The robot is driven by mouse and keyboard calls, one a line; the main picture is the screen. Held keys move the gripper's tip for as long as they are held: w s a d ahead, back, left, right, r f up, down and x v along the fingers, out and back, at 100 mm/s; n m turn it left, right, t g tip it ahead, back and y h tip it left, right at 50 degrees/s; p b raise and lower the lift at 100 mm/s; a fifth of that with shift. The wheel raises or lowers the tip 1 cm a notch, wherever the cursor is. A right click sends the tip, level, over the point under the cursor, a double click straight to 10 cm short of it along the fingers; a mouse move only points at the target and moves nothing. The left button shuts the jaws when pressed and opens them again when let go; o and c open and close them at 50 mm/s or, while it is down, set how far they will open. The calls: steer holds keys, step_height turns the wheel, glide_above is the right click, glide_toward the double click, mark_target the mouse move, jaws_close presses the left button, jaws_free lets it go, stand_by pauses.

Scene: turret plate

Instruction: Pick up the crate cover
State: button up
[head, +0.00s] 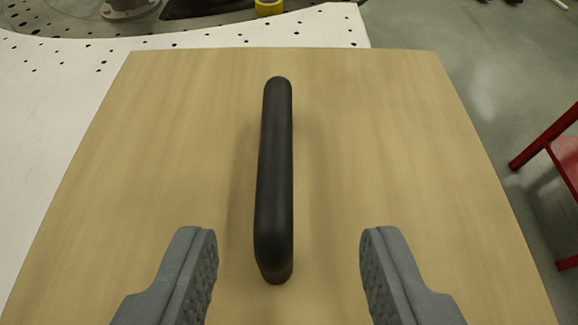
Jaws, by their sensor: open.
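The crate cover (180,130) is a flat light-wood panel that fills most of the head view. A black bar handle (276,170) stands up from its middle and runs from near to far. My gripper (288,250) is open, with one grey finger on each side of the handle's near end in the picture. Clear gaps show between both fingers and the handle, and nothing is between the fingertips except the handle's line. How high the fingers are above the cover is hard to tell. Anything under the cover is hidden.
A white plate with holes (60,90) lies to the left and behind the cover. A yellow ring-shaped part (269,7) and a grey metal fitting (128,8) are at the back. A red metal frame (545,135) stands at the right on grey floor (480,80).

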mark_target(273, 159)
steer(key=x, duration=0.4)
steer(key=shift+w+f, duration=0.2)
steer(key=shift+w, duration=0.1)
steer(key=shift+a+p+x, duration=0.2)
steer(key=shift+p+x, duration=0.05)
steer(key=shift+x, duration=0.85)
steer(key=shift+a+p+x, duration=0.25)
steer(key=shift+x, duration=0.85)
steer(key=shift+w+f, duration=0.1)
steer(key=shift+w, duration=0.45)
jaws_close()
